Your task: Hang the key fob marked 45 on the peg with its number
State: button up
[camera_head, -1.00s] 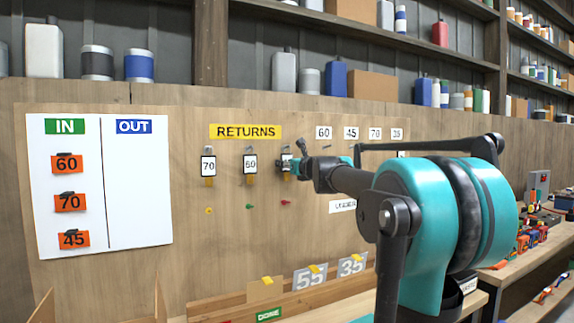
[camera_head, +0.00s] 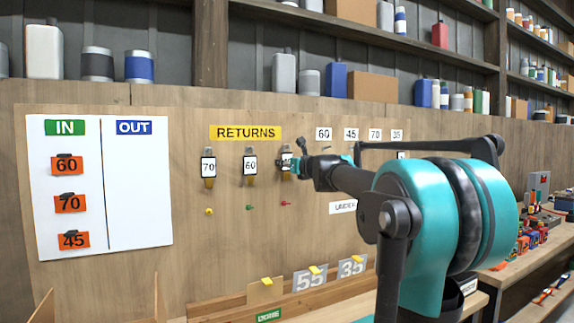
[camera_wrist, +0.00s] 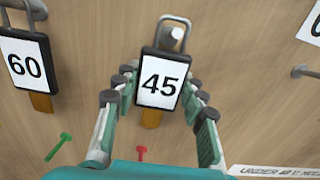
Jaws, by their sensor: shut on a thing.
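The key fob marked 45 (camera_wrist: 159,82) is a white tag in a black frame with a brown lower tab. In the wrist view its metal loop is still around a returns peg (camera_wrist: 174,34). My gripper (camera_wrist: 158,92) is shut on the fob, with fingers at its left and right sides. In the head view, my gripper (camera_head: 287,164) partly covers the fob. Number labels 60, 45 (camera_head: 351,134), 70 and 35 are in a row to the right. My arm hides most of the area below them.
Fobs 70 (camera_head: 208,167) and 60 (camera_head: 250,165) hang left of my gripper under the RETURNS sign (camera_head: 245,132). Another peg (camera_wrist: 304,71) sticks out at right in the wrist view. Small coloured pins (camera_head: 285,204) are below.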

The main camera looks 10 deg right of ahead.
jog(key=shift+s, duration=0.1)
jog(key=shift+s+d+r, duration=0.2)
jog(key=shift+s+d, duration=0.05)
jog(key=shift+s, duration=0.45)
jog(key=shift+s+d+r, duration=0.2)
jog(key=shift+s+d, duration=0.05)
jog(key=shift+s, duration=0.5)
jog(key=shift+s+d+r, duration=0.2)
jog(key=shift+s+d, duration=0.05)
jog(key=shift+s, duration=0.45)
jog(key=shift+s, duration=0.1)
send_near(287, 159)
jog(key=shift+w+r, duration=0.1)
jog(key=shift+w, duration=0.2)
